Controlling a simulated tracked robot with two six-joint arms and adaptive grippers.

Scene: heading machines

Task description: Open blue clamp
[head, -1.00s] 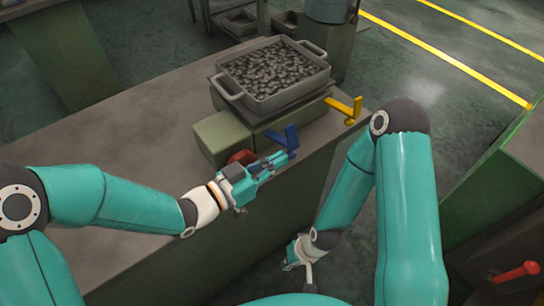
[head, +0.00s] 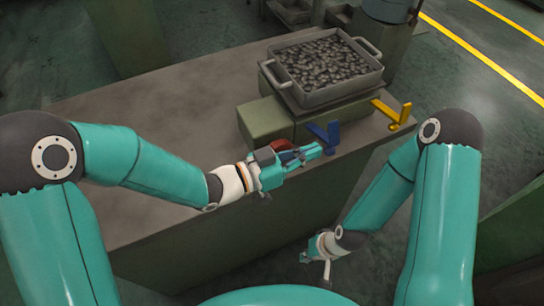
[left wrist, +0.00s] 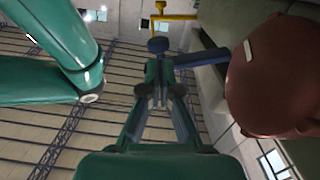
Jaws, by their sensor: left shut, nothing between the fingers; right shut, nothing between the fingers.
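The blue clamp (head: 332,131) is an angled lever at the front edge of the bench, beside the green block. It also shows in the left wrist view as a blue bar (left wrist: 205,56) with a round knob just beyond my fingertips. My left gripper (head: 320,149) is shut and empty, its tips close to the clamp's lower part; I cannot tell whether they touch. In the left wrist view its fingers (left wrist: 158,82) come together below the knob. My right gripper (head: 327,268) hangs low in front of the bench, small in view, away from the clamp, shut and empty.
A yellow clamp (head: 393,114) stands to the right. A grey tray of dark metal pieces (head: 284,77) sits on the green fixture (head: 262,122). A red-brown rounded part (left wrist: 275,75) is close beside my left gripper. The bench's left part (head: 165,120) is clear.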

